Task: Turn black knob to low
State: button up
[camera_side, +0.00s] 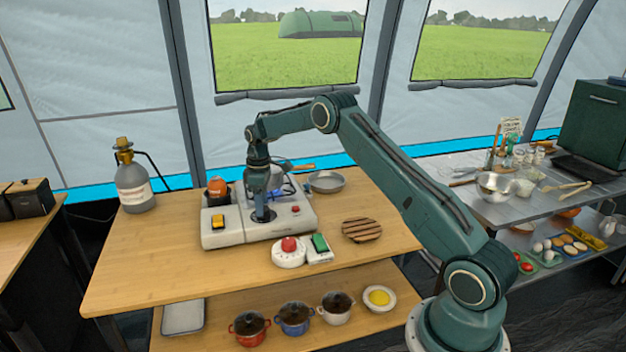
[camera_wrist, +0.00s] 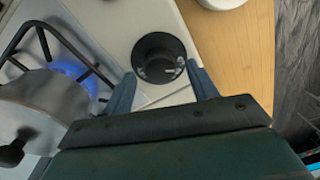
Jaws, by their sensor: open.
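The black knob (camera_wrist: 158,57) is round and sits on the pale front panel of the stove (camera_side: 235,236). In the wrist view, my gripper (camera_wrist: 162,86) is open, with one blue-grey finger to each side of the knob's near edge. No grip on the knob shows. In the side view, my gripper (camera_side: 263,208) points down over the front panel. A grey metal pot (camera_wrist: 42,105) stands on the burner, and a blue flame (camera_wrist: 72,70) shows beside it. The knob's setting marks cannot be read.
A yellow switch (camera_side: 218,222) and a small red knob (camera_side: 296,209) are on the stove. In front are a white dial with a red top (camera_side: 289,245) and a green switch (camera_side: 320,243). A striped trivet (camera_side: 361,229) and a pan (camera_side: 327,181) are to the right.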

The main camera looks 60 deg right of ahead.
notch_tip(320, 180, up, 13)
jog(key=shift+w+d, duration=0.15)
jog(key=shift+d, duration=0.2)
dwell(0.5)
jog(key=s+a+r+m+t, duration=0.3)
jog(key=s+a+r, duration=1.3)
jog(key=r, duration=0.1)
jog(key=s+a+f+t, duration=0.1)
jog(key=s+a+f, duration=0.1)
jog(key=s, duration=0.5)
jog(key=s+a+f+m+t, duration=0.1)
jog(key=s+a+f, duration=0.1)
jog(key=s, duration=0.6)
jog(key=s+a+f+m, duration=0.1)
jog(key=s+a+f, duration=0.1)
jog(key=s, duration=0.6)
jog(key=shift+a+f+t+h, duration=0.3)
jog(key=shift+t, duration=0.1)
